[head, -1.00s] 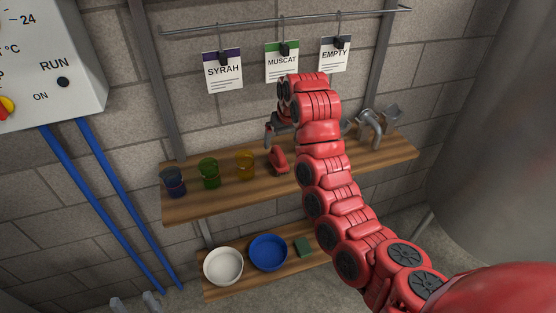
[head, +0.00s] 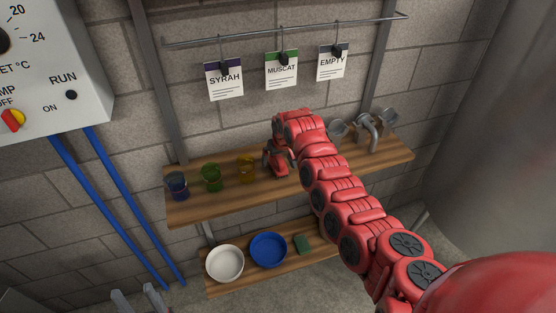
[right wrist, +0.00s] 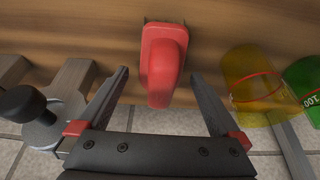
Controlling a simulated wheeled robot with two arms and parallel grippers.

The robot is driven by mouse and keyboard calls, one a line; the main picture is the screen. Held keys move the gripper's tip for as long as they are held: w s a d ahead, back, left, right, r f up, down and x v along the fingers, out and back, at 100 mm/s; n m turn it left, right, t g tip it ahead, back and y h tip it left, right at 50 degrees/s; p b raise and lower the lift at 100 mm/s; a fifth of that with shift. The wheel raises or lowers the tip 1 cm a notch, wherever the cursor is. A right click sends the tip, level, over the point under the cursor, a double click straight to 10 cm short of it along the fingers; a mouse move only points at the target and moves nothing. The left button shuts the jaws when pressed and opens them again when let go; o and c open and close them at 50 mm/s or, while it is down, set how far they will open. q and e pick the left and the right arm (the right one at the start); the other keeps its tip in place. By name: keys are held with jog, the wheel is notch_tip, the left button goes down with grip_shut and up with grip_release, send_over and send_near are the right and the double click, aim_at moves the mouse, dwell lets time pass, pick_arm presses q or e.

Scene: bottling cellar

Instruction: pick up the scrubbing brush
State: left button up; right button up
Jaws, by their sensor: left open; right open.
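The scrubbing brush (right wrist: 163,60) is red with an upright handle and dark bristles just showing at its far edge. It stands on the upper wooden shelf. In the head view the brush (head: 280,170) is partly covered by my right gripper (head: 277,155). In the right wrist view my right gripper (right wrist: 160,75) is open, with one finger on each side of the brush and a gap on both sides. My left gripper (head: 139,300) shows at the bottom edge of the head view, open and empty, far from the brush.
Blue, green and yellow (head: 247,169) cups stand left of the brush; metal fittings (head: 369,132) stand right. The lower shelf holds a white bowl (head: 225,263), a blue bowl (head: 268,249) and a green block (head: 302,243). Labelled cards (head: 281,70) hang from a rail above.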

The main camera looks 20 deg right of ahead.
jog(key=shift+x, duration=0.9)
jog(key=c, duration=1.5)
jog(key=shift+r, duration=0.15)
jog(key=shift+r+b, duration=0.5)
jog(key=shift+r, duration=0.05)
jog(key=shift+w+r+b, duration=0.15)
jog(key=shift+r+b, duration=0.55)
jog(key=shift+r, duration=0.05)
jog(key=s+b, duration=0.1)
jog(key=s, duration=0.1)
jog(key=s+d+b, duration=0.1)
jog(key=s, duration=0.2)
jog(key=s+d+r+b, duration=0.1)
jog(key=s, duration=0.2)
jog(key=shift+d, duration=0.15)
jog(key=s+d+r+p, duration=0.1)
jog(key=s+d+p, duration=0.1)
jog(key=s, duration=0.5)
jog(key=shift+s+d, duration=0.25)
jog(key=shift+s, duration=0.05)
